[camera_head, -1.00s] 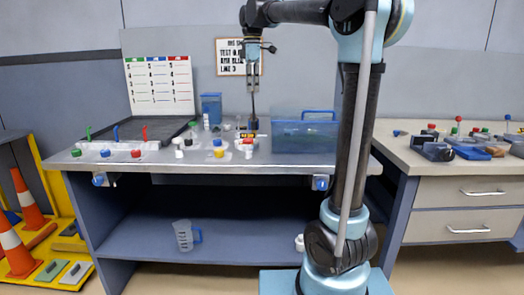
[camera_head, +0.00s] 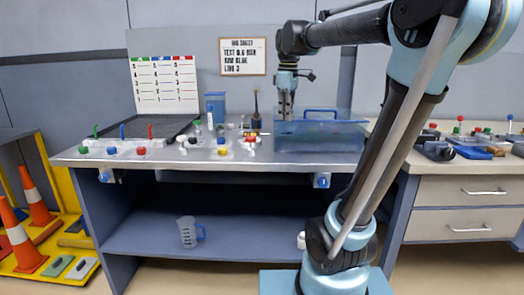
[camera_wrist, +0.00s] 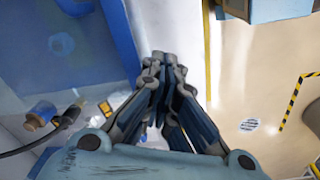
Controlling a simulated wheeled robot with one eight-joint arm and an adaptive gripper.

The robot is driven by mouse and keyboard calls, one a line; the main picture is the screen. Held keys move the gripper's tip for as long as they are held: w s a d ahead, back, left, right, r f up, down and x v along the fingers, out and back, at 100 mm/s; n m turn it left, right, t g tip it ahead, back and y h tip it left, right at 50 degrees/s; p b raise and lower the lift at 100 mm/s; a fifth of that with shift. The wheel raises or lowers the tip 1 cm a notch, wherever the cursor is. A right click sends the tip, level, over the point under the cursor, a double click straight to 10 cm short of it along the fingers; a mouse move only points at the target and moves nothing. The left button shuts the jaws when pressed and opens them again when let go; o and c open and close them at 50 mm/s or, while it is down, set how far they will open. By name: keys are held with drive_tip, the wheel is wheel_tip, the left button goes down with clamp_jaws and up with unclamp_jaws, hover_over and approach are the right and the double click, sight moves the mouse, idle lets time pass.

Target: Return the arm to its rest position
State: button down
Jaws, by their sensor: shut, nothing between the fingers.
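My gripper (camera_head: 286,112) hangs from my bent arm, pointing down, in front of or over the left end of the blue translucent tub (camera_head: 340,136) on the bench. Which of the two I cannot tell. In the wrist view my gripper (camera_wrist: 160,60) has its fingers drawn together with nothing between them. A dark upright tool (camera_head: 256,103) stands on the bench just left of my gripper, apart from it.
The bench (camera_head: 200,165) carries several small valves and coloured caps, a dark tray and a blue container (camera_head: 215,103). A clear jug (camera_head: 187,232) stands on the lower shelf. A drawer cabinet (camera_head: 455,190) is at right, orange cones (camera_head: 20,240) at left.

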drive_tip(key=s+d+f+m, duration=0.3)
drive_tip(key=s+f+m, duration=0.1)
drive_tip(key=s+f, duration=0.3)
drive_tip(key=s+d+f+m+t, duration=0.1)
drive_tip(key=s+d+f+m, duration=0.3)
drive_tip(key=s+f, duration=0.3)
drive_tip(key=s+d+f+m, duration=0.3)
drive_tip(key=s+f, duration=0.4)
drive_tip(key=f, duration=0.7)
drive_tip(key=shift+s+d+m, duration=0.25)
drive_tip(key=shift+d+m, duration=0.05)
drive_tip(key=shift+m, duration=0.4)
drive_tip(key=shift+f, duration=0.15)
drive_tip(key=shift+w+f, duration=0.15)
drive_tip(key=shift+w, duration=0.3)
